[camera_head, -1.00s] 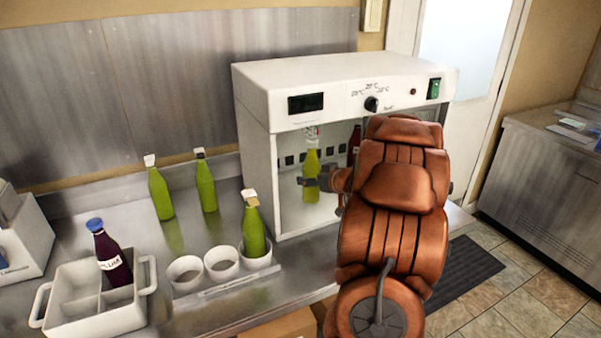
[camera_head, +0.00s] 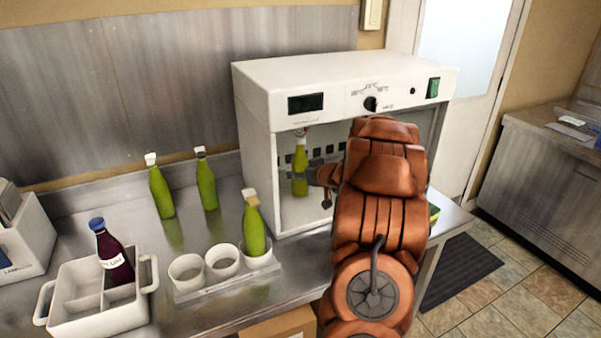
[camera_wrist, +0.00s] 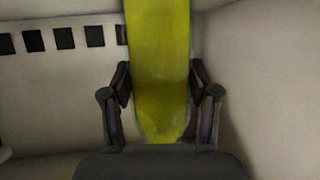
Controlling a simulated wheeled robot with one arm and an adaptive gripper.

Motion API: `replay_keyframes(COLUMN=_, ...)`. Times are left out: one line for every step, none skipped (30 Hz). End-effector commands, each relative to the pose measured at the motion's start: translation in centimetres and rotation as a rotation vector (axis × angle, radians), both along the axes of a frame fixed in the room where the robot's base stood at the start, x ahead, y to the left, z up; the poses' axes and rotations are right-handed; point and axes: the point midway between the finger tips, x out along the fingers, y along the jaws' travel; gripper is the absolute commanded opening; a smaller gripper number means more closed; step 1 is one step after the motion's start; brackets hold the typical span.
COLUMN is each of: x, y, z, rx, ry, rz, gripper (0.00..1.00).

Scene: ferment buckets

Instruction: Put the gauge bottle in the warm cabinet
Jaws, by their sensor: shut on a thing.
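A yellow-green bottle (camera_head: 299,161) is upright inside the open front of the white warm cabinet (camera_head: 262,107), toward its left side. My gripper (camera_head: 315,172) is shut on it, reaching in from the right. In the wrist view the same bottle (camera_wrist: 160,70) stands between the two dark fingers of my gripper (camera_wrist: 162,98), with pale cabinet walls behind it. Its top is partly in shadow under the cabinet's upper edge, and a gauge cannot be made out clearly. I cannot tell whether its base touches the cabinet floor.
Two green bottles (camera_head: 160,190) (camera_head: 207,184) stand at the back of the steel counter. Another green bottle (camera_head: 253,225) stands in a rack of white cups (camera_head: 222,261). A dark plum bottle (camera_head: 112,260) sits in a white divided crate (camera_head: 98,322). My arm covers the cabinet's right side.

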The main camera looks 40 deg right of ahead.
Motion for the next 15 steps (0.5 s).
replay_keyframes(x=0.02, y=-0.03, z=0.11, rx=0.000, ry=-0.003, rz=0.000, gripper=0.00)
replay_keyframes(x=0.01, y=-0.03, z=0.05, rx=0.000, ry=-0.002, rz=0.000, gripper=0.00)
replay_keyframes(x=0.02, y=-0.03, z=-0.05, rx=0.000, ry=-0.002, rz=0.000, gripper=0.00)
replay_keyframes(x=0.02, y=-0.03, z=-0.13, rx=0.000, ry=-0.002, rz=0.000, gripper=0.00)
replay_keyframes(x=0.02, y=-0.04, z=-0.18, rx=0.000, ry=-0.003, rz=0.000, gripper=0.00)
replay_keyframes(x=0.02, y=-0.02, z=-0.19, rx=0.000, ry=-0.002, rz=0.000, gripper=0.64)
replay_keyframes(x=0.01, y=-0.02, z=-0.20, rx=0.000, ry=-0.002, rz=0.000, gripper=0.67)
replay_keyframes(x=0.00, y=-0.02, z=-0.20, rx=0.000, ry=-0.001, rz=0.000, gripper=0.70)
replay_keyframes(x=0.01, y=-0.02, z=-0.21, rx=0.000, ry=-0.001, rz=0.000, gripper=0.74)
replay_keyframes(x=0.01, y=-0.01, z=-0.22, rx=0.000, ry=-0.001, rz=0.000, gripper=0.78)
replay_keyframes(x=0.00, y=-0.01, z=-0.23, rx=0.000, ry=-0.001, rz=0.000, gripper=0.81)
replay_keyframes(x=0.00, y=-0.01, z=-0.23, rx=0.000, ry=-0.001, rz=0.000, gripper=0.85)
replay_keyframes(x=0.00, y=-0.01, z=-0.24, rx=0.000, ry=-0.001, rz=0.000, gripper=0.85)
replay_keyframes(x=-0.01, y=-0.01, z=-0.25, rx=0.000, ry=-0.001, rz=0.000, gripper=0.85)
replay_keyframes(x=-0.01, y=-0.01, z=-0.25, rx=0.000, ry=-0.001, rz=0.000, gripper=0.85)
